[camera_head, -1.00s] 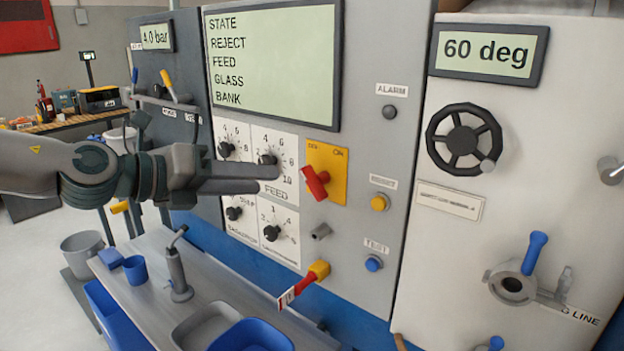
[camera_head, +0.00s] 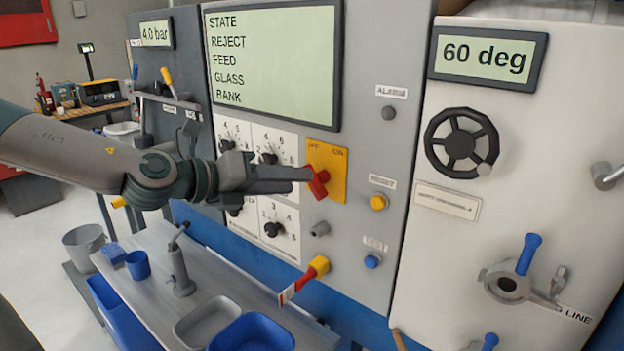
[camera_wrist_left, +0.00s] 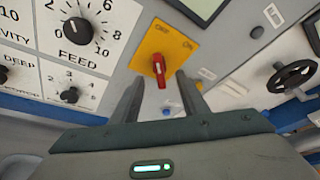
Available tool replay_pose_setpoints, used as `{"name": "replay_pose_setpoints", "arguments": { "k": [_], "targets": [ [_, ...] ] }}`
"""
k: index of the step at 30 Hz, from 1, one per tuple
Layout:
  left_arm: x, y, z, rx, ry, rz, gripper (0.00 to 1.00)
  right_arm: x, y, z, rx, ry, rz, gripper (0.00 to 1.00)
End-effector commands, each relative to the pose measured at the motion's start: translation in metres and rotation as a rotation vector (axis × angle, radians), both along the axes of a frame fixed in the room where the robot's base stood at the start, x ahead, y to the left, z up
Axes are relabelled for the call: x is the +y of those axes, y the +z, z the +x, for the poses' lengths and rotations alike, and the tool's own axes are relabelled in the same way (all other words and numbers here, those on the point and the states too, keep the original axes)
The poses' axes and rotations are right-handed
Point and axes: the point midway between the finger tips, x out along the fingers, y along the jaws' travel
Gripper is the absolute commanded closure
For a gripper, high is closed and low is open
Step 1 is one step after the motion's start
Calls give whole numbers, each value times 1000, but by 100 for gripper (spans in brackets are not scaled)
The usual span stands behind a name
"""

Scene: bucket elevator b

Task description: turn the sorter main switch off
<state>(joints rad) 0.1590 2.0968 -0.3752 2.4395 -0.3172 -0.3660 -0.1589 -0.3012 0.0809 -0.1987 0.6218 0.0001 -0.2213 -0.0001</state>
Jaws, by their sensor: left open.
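The main switch is a red rotary handle (camera_head: 318,184) on a yellow plate (camera_head: 327,160) marked OFF and ON, on the grey panel. My left gripper (camera_head: 308,178) is at the switch in the head view, its fingers pointing at the red handle. In the left wrist view the red handle (camera_wrist_left: 160,71) shows between the two open fingers (camera_wrist_left: 160,92), with the yellow plate (camera_wrist_left: 160,45) behind it. The handle slants in the head view, its upper end toward OFF. I cannot tell whether the fingers touch it. My right gripper is not in view.
Feed dials (camera_head: 270,158) sit left of the switch, and a yellow reset button (camera_head: 378,202) sits right of it.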

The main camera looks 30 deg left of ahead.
Motion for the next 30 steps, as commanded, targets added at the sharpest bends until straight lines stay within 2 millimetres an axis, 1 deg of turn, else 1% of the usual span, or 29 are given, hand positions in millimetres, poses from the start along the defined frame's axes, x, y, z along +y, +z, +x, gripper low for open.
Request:
{"name": "replay_pose_setpoints", "arguments": {
  "k": [21,30],
  "targets": [
    [-14,-14,43,2,0,2,60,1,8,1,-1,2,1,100],
    [-18,-17,53,1,1,0,60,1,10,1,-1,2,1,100]
  ]
}}
